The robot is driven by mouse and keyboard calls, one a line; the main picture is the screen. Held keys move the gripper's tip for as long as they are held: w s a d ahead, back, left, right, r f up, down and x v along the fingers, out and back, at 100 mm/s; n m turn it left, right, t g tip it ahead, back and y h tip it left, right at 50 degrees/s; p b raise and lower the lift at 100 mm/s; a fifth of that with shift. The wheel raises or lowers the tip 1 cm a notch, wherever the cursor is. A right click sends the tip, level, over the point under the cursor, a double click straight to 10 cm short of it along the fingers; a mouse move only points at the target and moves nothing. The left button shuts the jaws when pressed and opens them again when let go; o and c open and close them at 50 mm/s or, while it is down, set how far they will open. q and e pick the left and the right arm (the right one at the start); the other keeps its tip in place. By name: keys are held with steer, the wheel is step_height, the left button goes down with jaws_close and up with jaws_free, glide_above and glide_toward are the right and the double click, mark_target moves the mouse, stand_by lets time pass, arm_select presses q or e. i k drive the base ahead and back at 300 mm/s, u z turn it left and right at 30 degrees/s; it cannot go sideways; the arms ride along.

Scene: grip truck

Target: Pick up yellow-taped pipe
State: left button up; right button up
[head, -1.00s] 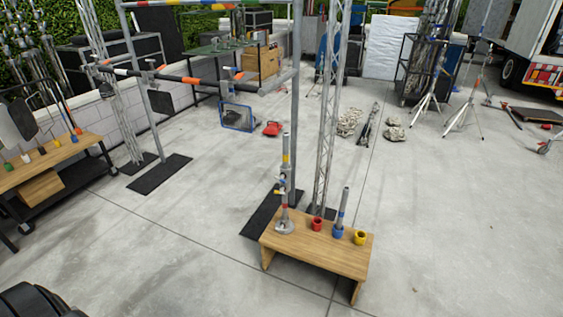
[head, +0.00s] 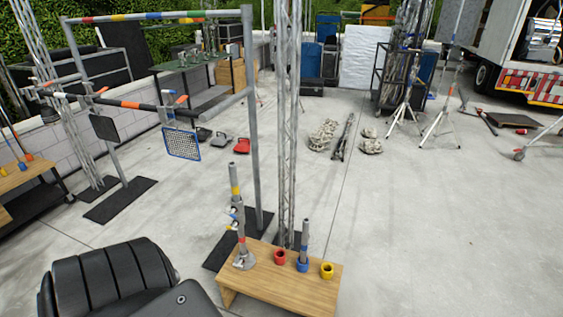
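A grey pipe with a yellow band (head: 235,190) near its top stands upright in a clamp stand with a round metal base, on the left end of a low wooden bench (head: 270,291). Blue and red bands show lower on the same upright, with small clamp fittings beside them. On the bench are a red cup (head: 280,257), a blue cup (head: 303,264) with a short blue-banded pipe (head: 305,236) standing in it, and a yellow cup (head: 327,270) that looks empty. Neither gripper is in view.
A metal frame (head: 250,110) with a banded top bar and a lattice truss (head: 287,130) stand close behind the bench. A wooden-topped cart (head: 30,175) is at the left. Tripods (head: 405,110) and a truck (head: 520,70) are far right. Floor right of the bench is clear.

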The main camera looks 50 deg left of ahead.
mark_target(233, 177)
steer(key=i, duration=0.85)
steer(key=u, duration=0.9)
steer(key=i, duration=0.65)
steer(key=u, duration=0.55)
